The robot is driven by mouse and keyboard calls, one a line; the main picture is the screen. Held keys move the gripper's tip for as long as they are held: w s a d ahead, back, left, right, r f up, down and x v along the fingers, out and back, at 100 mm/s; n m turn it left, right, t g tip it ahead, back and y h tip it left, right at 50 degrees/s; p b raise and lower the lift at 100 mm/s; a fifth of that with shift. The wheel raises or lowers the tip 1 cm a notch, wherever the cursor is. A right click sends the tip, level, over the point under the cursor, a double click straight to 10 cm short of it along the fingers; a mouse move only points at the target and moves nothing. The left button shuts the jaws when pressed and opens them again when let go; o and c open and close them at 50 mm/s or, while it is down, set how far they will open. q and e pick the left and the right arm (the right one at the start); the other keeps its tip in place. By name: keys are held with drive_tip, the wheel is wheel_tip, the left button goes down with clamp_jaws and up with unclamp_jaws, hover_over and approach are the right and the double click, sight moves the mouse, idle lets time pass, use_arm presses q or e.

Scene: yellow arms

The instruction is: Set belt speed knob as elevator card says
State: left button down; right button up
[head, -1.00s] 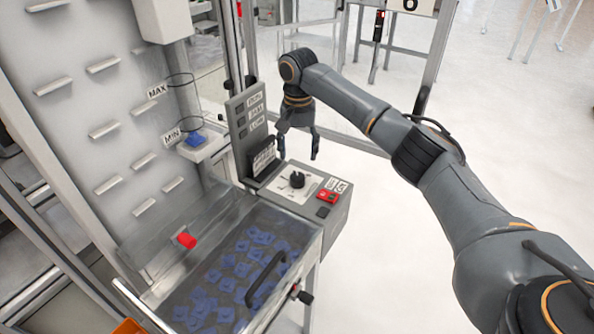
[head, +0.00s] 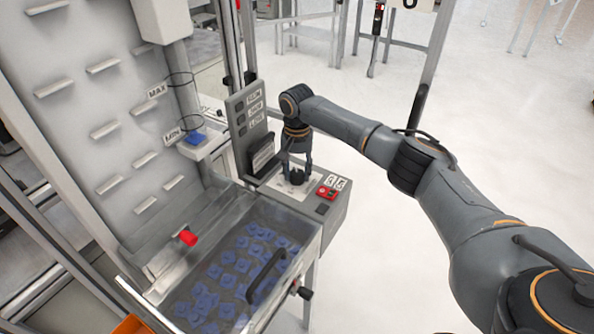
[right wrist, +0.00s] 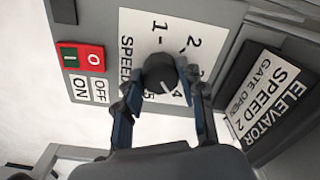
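The black speed knob (right wrist: 158,72) sits on a white dial plate (right wrist: 150,28) numbered 1 to 5; its white pointer line is toward the 4. The elevator card (right wrist: 262,98) beside it reads "ELEVATOR GATE OPEN SPEED 2". My right gripper (head: 295,177) is down over the control box (head: 325,212), its fingers on either side of the knob. In the right wrist view the gripper (right wrist: 162,84) is open, with small gaps seeming to show between the fingertips and the knob. My left gripper is not in view.
A red and green on/off switch (right wrist: 81,57) is close beside the dial. A clear-lidded bin (head: 215,235) with several blue parts and a black handle adjoins the box. An upright panel with labelled lamps (head: 246,115) stands behind. Open floor lies to the right.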

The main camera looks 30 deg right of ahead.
drive_tip(key=c, duration=0.5)
drive_tip(key=shift+r+n+p, duration=0.15)
drive_tip(key=shift+n+p, duration=1.3)
drive_tip(key=shift+n, duration=0.35)
drive_tip(key=n+p, duration=0.1)
drive_tip(key=n, duration=0.3)
drive_tip(key=shift+n+p, duration=0.3)
drive_tip(key=shift+p, duration=0.1)
drive_tip(key=n+p, duration=0.1)
drive_tip(key=n, duration=1)
drive_tip(key=shift+n, duration=0.4)
